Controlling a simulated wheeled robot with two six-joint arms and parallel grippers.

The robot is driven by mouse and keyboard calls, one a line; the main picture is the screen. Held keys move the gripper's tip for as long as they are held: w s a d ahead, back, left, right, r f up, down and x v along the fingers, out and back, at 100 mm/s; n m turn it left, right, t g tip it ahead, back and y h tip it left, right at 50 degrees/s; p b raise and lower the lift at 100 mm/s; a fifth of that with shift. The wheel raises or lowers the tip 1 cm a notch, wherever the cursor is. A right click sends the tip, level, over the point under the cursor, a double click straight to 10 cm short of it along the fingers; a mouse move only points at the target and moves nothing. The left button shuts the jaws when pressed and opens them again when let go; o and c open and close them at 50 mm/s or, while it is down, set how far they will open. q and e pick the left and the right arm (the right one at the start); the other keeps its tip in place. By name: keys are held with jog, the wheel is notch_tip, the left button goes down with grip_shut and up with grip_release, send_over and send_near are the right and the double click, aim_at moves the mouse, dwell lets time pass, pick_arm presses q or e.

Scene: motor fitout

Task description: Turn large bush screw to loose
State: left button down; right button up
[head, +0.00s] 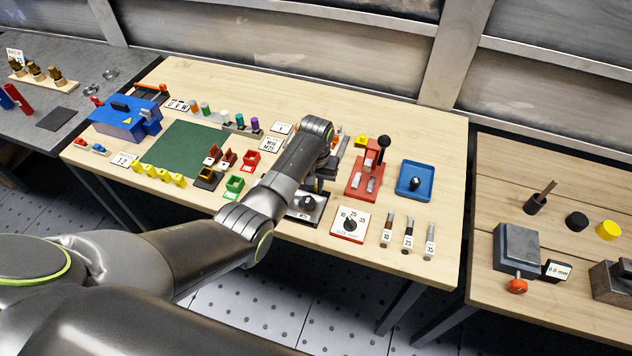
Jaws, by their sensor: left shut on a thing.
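My left gripper (322,178) points down over the middle of the wooden workbench (440,165). My own wrist and arm hide most of its fingers. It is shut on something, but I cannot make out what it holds. Just below it is a silver plate with a black round knob (308,203), partly covered by my arm. I cannot tell whether the fingers touch this fixture. I cannot clearly pick out the large bush screw. My right gripper is not in view.
To the right are a white dial card (350,224), a red press with a black-knobbed lever (368,175), a blue tray (415,180) and several labelled tools (409,235). A green mat (187,148) and blue machine (125,118) are left. The bench's back right is clear.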

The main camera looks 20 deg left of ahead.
pick_arm(q)
jog(key=n+p, duration=0.2)
jog(key=n, duration=0.2)
jog(key=shift+r+p, duration=0.15)
jog(key=shift+p, duration=0.15)
jog(key=n+p, duration=0.2)
jog(key=n, duration=0.2)
jog(key=shift+n, duration=0.4)
jog(key=n+p, duration=0.1)
jog(key=n, duration=0.3)
jog(key=shift+w+n+p, duration=0.1)
jog(key=shift+n+p, duration=0.25)
jog(key=shift+n, duration=1.65)
jog(key=c, duration=1.5)
grip_release()
